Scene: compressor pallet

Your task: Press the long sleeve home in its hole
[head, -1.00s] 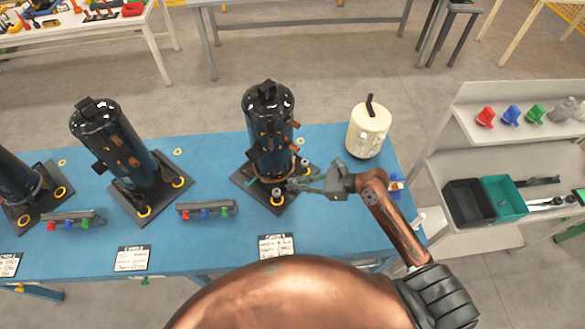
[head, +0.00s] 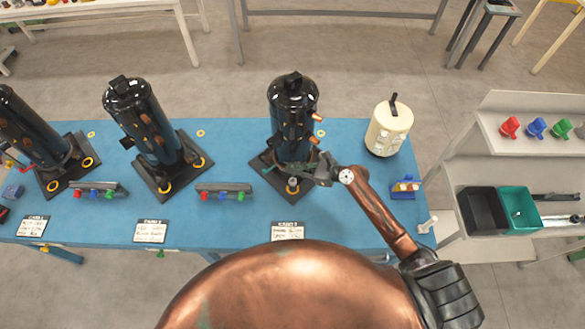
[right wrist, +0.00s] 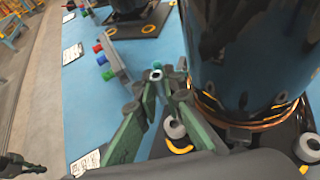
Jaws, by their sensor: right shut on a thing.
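My right gripper (head: 318,176) is at the front right foot area of the black compressor (head: 293,120), low over its dark base plate (head: 268,182). In the right wrist view the fingers (right wrist: 157,82) are shut on a small tube, apparently the long sleeve (right wrist: 155,75), whose open pale end shows between the tips. Its lower end and the hole are hidden, so I cannot tell how deep it sits. A grey sleeve-like part (head: 293,185) stands at the plate's front corner; it seems to show in the wrist view (right wrist: 173,127).
Two more compressors (head: 148,125) stand at left on the blue table (head: 230,150). A rack with coloured knobs (head: 223,191) lies left of the plate. A cream canister (head: 388,130) stands at right. Black and teal bins (head: 519,209) are on the side shelf.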

